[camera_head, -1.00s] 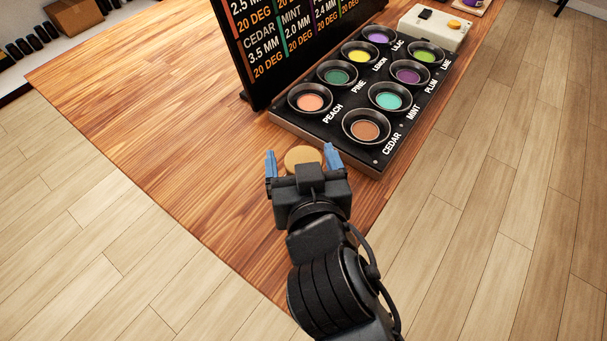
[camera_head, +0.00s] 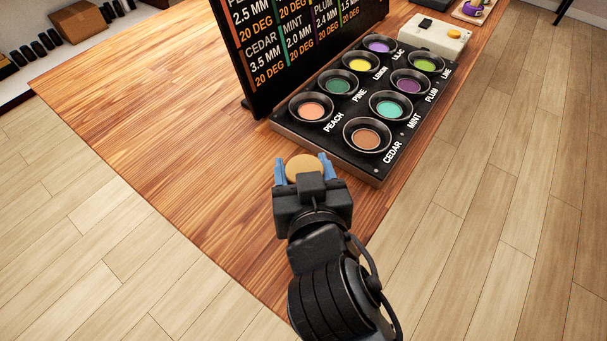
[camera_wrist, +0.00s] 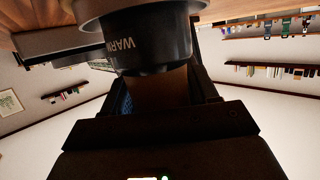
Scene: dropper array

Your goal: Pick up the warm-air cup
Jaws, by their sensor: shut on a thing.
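The warm-air cup (camera_head: 304,168) shows in the head view as a round tan top between the blue fingertips of my gripper (camera_head: 303,171). In the wrist view, which is upside down, the cup (camera_wrist: 152,42) has a dark band with the letters "WARM" and a paler grey part towards the table. My gripper is shut on the cup. The cup's lower part is hidden in the head view, and I cannot tell whether it touches the table.
A black tray (camera_head: 332,140) of several coloured dishes with name labels lies just beyond the cup. A dark display board (camera_head: 268,95) stands behind it. A white box (camera_head: 428,38) with a yellow button is farther back. The wooden table (camera_head: 150,110) is clear to the left.

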